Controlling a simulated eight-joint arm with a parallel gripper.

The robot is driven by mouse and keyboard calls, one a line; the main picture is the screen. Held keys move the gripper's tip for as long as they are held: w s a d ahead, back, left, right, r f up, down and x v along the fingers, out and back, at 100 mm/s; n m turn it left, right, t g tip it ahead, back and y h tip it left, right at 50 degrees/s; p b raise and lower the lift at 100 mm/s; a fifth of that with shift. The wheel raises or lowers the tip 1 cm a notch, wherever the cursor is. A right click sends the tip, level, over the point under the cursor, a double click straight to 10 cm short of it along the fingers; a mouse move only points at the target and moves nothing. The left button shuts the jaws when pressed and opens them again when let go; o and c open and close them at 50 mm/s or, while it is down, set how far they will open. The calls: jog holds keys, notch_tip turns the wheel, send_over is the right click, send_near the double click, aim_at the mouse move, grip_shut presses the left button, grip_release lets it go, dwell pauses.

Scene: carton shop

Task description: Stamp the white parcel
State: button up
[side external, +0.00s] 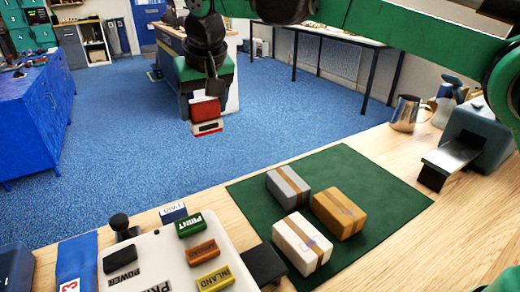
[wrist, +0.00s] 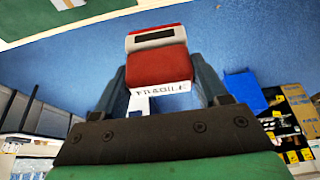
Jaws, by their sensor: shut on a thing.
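My gripper (side external: 207,97) is shut on a red stamp (side external: 206,112) with a white band, held up in the air left of the mat and apart from the parcels. In the wrist view the red stamp (wrist: 160,65) sits between the fingers, with a white label reading FRAGILE. The white parcel (side external: 290,246) lies at the front of the green mat (side external: 395,205), with a tan tape strip and a faint blue mark on top. A grey parcel (side external: 281,186) lies behind it, and an orange-brown parcel (side external: 328,213) lies to its right.
A black block (side external: 265,264) stands between panel and mat. A metal jug (side external: 405,113) and a grey machine (side external: 478,135) stand at the right.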

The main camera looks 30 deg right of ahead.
jog(key=s+d+f+m+g+h, duration=0.1)
jog(key=s+d+f+m+h, duration=0.1)
jog(key=s+d+f+m, duration=0.35)
jog(key=s+d+f+m+h, duration=0.1)
jog(key=s+d+f+m, duration=0.2)
jog(key=s, duration=0.6)
jog(key=shift+m, duration=0.25)
jog(key=shift+w+d+f, duration=0.1)
jog(key=shift+d+f, duration=0.05)
jog(key=shift+f, duration=1.3)
jog(key=shift+w+d+f, duration=0.1)
jog(key=shift+f, duration=1.3)
jog(key=shift+f, duration=0.6)
notch_tip(320, 180, up, 7)
